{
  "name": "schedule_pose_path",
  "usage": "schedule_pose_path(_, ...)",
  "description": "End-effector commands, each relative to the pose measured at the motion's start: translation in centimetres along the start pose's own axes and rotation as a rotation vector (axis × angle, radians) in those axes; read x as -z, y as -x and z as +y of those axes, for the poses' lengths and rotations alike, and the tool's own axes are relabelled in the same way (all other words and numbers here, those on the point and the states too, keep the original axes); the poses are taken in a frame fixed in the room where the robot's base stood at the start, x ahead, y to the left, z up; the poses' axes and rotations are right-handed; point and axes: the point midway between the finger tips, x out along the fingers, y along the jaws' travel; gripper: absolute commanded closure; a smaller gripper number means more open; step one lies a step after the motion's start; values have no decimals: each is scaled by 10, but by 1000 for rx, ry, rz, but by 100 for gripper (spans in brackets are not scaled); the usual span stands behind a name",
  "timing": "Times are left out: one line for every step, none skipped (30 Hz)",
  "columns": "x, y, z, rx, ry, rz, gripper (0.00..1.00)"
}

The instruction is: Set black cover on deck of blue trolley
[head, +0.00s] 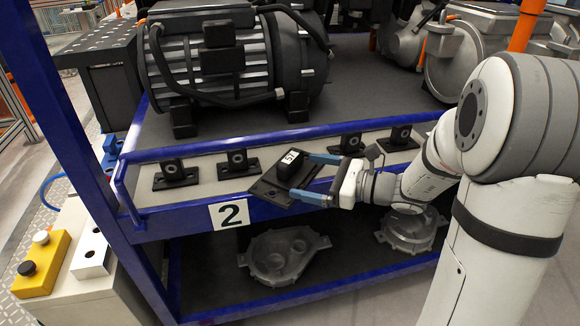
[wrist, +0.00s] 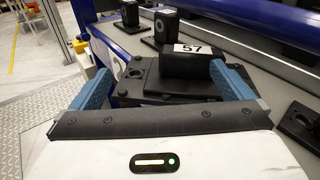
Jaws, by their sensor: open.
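A black cover (head: 267,190) with a flat plate and an upright block labelled 57 is at the front ledge of the blue trolley (head: 190,222), a blue-framed rack marked 2. The plate looks tilted and reaches over the front rail. The cover also shows in the wrist view (wrist: 165,82). My gripper (head: 303,175) is open, its blue fingers on either side of the cover's block; in the wrist view (wrist: 160,72) the right finger is close to the block. I cannot tell whether the fingers touch it. The trolley's grey deck (head: 375,100) lies behind the ledge.
Similar black parts (head: 176,174) stand along the ledge on both sides. A large motor (head: 215,60) fills the deck's left; grey metal housings (head: 470,55) stand at the right. Grey castings (head: 285,255) lie on the lower shelf. A yellow button box (head: 40,265) is at left.

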Motion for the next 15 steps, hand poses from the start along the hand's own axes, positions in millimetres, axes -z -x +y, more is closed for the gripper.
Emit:
schedule_pose_path(1, 1, -12, 42, -39, -33, 0)
schedule_pose_path(1, 2, -18, 64, -57, -49, 0)
schedule_pose_path(1, 3, -25, 86, -77, -67, 0)
schedule_pose_path(1, 4, -29, 100, -87, -78, 0)
schedule_pose_path(1, 3, -31, 109, -94, -86, 0)
schedule_pose_path(1, 2, -34, 118, -101, -94, 0)
schedule_pose_path(1, -1, -35, 121, -104, -97, 0)
schedule_pose_path(1, -4, -36, 123, -106, -98, 0)
schedule_pose_path(0, -8, -37, 125, -107, -99, 0)
schedule_pose_path(0, -12, -37, 124, -107, -99, 0)
schedule_pose_path(0, -15, -37, 123, -106, -98, 0)
schedule_pose_path(0, -19, -38, 123, -106, -99, 0)
schedule_pose_path(0, -22, -38, 124, -105, -99, 0)
schedule_pose_path(0, -25, -38, 123, -105, -99, 0)
schedule_pose_path(1, -30, -39, 122, -105, -97, 0)
